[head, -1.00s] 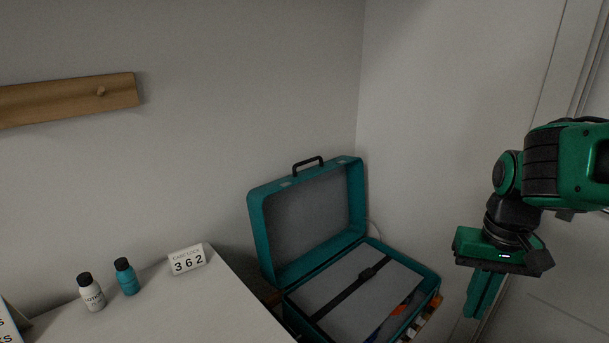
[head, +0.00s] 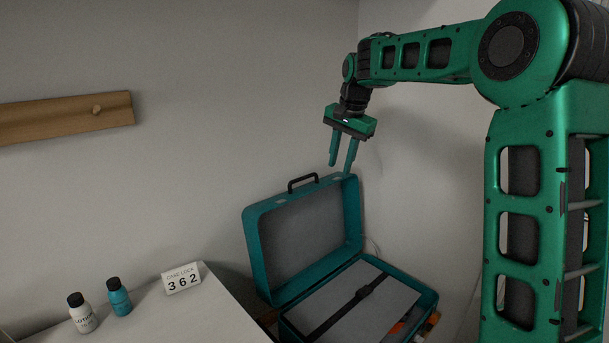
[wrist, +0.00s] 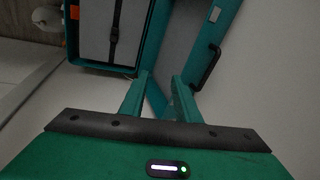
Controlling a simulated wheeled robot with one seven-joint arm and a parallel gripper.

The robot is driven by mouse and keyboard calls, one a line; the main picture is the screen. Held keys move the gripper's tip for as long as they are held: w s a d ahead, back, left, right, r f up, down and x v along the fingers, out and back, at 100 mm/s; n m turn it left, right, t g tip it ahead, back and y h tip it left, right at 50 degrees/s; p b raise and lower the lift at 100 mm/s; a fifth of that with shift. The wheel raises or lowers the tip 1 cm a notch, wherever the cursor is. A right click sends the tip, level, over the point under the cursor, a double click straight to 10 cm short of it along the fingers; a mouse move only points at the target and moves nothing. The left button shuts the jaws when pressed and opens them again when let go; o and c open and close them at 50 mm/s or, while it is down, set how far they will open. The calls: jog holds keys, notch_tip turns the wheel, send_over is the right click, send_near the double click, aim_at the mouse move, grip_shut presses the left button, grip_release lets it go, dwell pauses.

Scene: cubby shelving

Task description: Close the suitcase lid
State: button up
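The teal suitcase (head: 428,297) stands open in the corner, with its lid (head: 251,236) raised and leaning back near the wall. The lid has a grey lining and a black handle (head: 303,182) on its top edge. A black strap crosses the grey packed contents. My green gripper (head: 341,167) is above the lid's upper right corner, fingers pointing down and apart, with nothing between them. In the wrist view the fingers (wrist: 160,88) lie over the lid edge region, with the lid (wrist: 188,45) and handle (wrist: 208,66) to the right. I cannot tell whether they touch the lid.
A wooden peg rail (head: 60,117) is on the wall. Walls stand close behind and right of the suitcase.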

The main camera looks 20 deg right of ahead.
jog(key=w+a+r+m+y, duration=0.2)
jog(key=w+a, duration=0.2)
jog(key=w, duration=0.6)
jog(key=t, duration=0.1)
send_over(306, 188)
notch_tip(306, 188, down, 10)
jog(key=shift+w+a+r, duration=0.1)
jog(key=shift+c, duration=0.5)
grip_shut()
